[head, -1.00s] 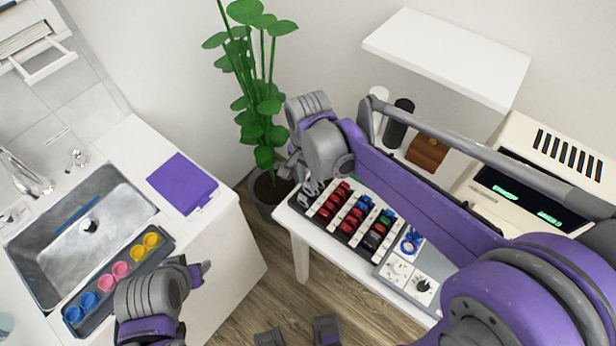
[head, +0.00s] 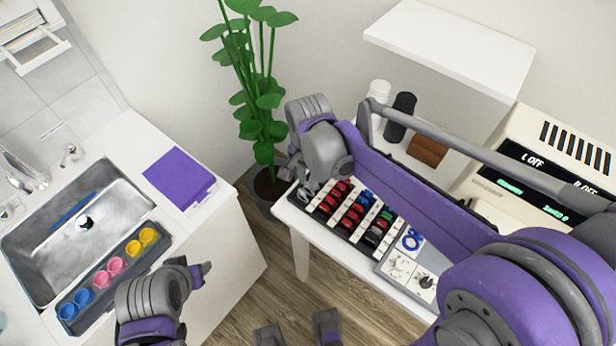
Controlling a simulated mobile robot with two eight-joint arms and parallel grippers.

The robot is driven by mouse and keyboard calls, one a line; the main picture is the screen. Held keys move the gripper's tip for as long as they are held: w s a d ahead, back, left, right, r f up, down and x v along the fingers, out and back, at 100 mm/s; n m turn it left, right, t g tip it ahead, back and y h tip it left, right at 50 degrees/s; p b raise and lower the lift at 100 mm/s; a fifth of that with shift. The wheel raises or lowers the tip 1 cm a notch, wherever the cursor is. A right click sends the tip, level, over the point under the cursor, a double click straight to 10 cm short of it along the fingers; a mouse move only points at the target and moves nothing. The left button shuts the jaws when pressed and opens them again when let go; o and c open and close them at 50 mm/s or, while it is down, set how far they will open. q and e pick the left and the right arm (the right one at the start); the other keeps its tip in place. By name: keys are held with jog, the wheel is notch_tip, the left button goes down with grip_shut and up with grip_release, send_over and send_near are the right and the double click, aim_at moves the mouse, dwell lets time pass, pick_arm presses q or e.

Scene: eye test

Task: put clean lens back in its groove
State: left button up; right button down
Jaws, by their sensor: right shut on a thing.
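The lens case (head: 287,214), dark with pale strips and rows of red, blue and green-rimmed lenses (head: 345,215), lies on the white table in the head view. My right gripper (head: 291,173) is at the case's far left corner, beside silvery pieces. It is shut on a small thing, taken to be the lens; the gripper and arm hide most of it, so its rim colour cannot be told. My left gripper (head: 198,274) is over the edge of the sink counter, well away from the case, and its jaw opening is unclear. My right arm hides part of the table.
A grey panel (head: 395,279) with a blue ring (head: 412,240) and white dials adjoins the case. Behind stand white and black cylinders, a brown block (head: 428,151) and a cream machine (head: 560,145). A plant (head: 262,110) is close left.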

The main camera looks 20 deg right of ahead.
jog(key=c, duration=0.6)
grip_release()
notch_tip(320, 180, up, 11)
jog(key=p, duration=0.1)
jog(key=shift+f, duration=0.15)
dwell(0.3)
jog(key=s+d+f+n+t+p, duration=0.1)
jog(key=s+d+f+n+t, duration=0.1)
jog(key=s+n, duration=0.3)
jog(key=s+d+f+n+t+p, duration=0.1)
jog(key=s+d+f+n+t, duration=0.2)
jog(key=s, duration=0.6)
notch_tip(320, 180, down, 2)
jog(key=shift+d+f+n+p, duration=0.1)
jog(key=shift+d+n+p, duration=0.3)
jog(key=shift+d+n, duration=0.65)
